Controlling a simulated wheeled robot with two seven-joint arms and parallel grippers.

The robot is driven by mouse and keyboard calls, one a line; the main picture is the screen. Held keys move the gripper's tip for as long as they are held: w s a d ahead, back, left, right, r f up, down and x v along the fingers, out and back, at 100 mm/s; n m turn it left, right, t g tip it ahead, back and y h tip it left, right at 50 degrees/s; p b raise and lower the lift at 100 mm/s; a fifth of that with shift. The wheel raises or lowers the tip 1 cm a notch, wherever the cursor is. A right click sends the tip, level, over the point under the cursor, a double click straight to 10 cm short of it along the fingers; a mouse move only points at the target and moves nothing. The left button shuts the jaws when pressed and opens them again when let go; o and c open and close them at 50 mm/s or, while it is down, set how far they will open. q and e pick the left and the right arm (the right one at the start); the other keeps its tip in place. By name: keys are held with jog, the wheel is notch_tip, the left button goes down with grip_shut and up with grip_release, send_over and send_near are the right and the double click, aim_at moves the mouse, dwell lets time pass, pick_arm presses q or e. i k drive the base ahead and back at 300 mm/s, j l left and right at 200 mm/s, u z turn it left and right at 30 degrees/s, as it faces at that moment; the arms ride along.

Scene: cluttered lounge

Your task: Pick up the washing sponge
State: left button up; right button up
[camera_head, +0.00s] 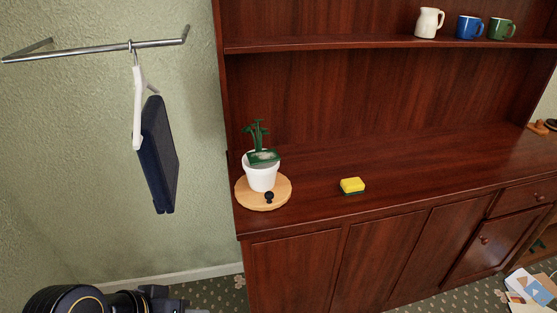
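The washing sponge (352,186) is a small block with a yellow top and a dark green underside. It lies flat on the wooden sideboard's top (400,178), near its front edge. My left arm comes in at the bottom left. What seems to be its gripper (180,304) is partly cut off by the lower edge of the picture, low and well to the left of the sponge. I cannot see its fingers clearly. My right gripper is out of view. Nothing touches the sponge.
A white pot (262,177) with a green plant stands on a round wooden board (245,195), left of the sponge. A cream jug (428,22), blue mug (469,27) and green mug (501,29) stand on the shelf above. A dark garment (160,155) hangs left. The top around the sponge is clear.

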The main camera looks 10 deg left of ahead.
aim_at(353, 186)
jog(key=i+j+u, duration=0.3)
jog(key=i, duration=0.15)
jog(key=i+u, duration=0.3)
jog(key=i, duration=0.15)
